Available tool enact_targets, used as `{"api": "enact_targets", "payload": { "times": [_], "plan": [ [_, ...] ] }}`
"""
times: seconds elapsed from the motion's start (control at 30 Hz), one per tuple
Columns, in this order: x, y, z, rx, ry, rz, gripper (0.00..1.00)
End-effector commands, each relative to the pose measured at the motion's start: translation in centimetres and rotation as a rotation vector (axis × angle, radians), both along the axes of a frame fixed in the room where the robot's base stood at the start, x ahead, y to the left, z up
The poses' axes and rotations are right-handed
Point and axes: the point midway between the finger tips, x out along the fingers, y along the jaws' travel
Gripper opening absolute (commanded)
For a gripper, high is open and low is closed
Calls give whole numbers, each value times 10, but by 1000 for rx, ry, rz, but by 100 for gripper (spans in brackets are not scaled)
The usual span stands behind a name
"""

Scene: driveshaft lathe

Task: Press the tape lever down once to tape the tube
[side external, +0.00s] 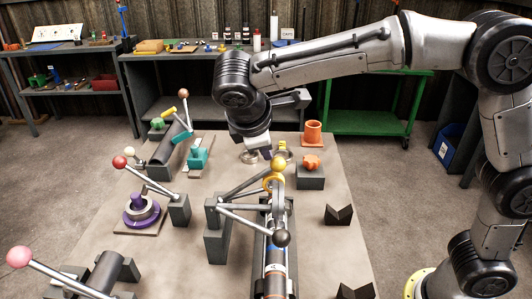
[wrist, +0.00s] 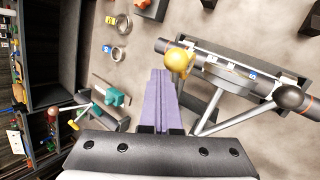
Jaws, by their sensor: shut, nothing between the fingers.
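A dark tube with white and blue bands (side external: 276,250) lies in a grey cradle at the front middle; it also shows in the wrist view (wrist: 215,65). Two levers rise from a grey post beside it, one with a yellow knob (side external: 278,165), one with a black knob (side external: 281,238). The yellow knob (wrist: 180,60) and dark knob (wrist: 290,97) also show in the wrist view. My gripper (wrist: 160,73) is shut and empty, its tips just left of the yellow knob there. In the side view my gripper (side external: 274,153) is close behind that knob.
A purple fixture with a red-knob lever (side external: 119,162) stands left, a teal clamp (side external: 198,158) behind it. A pink-knob lever (side external: 18,257) is at front left. Orange parts (side external: 312,163) and dark V-blocks (side external: 339,214) stand right. Metal rings (wrist: 118,53) lie behind.

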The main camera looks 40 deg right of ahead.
Motion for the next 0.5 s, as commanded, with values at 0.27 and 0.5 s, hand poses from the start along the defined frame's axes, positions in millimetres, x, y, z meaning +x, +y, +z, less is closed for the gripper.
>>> {"api": "enact_targets", "payload": {
  "times": [0.27, 0.5],
  "plan": [
    [-2, -2, -2, 0, 1, -1, 0],
    [-3, -3, -4, 0, 1, -1, 0]
  ]
}}
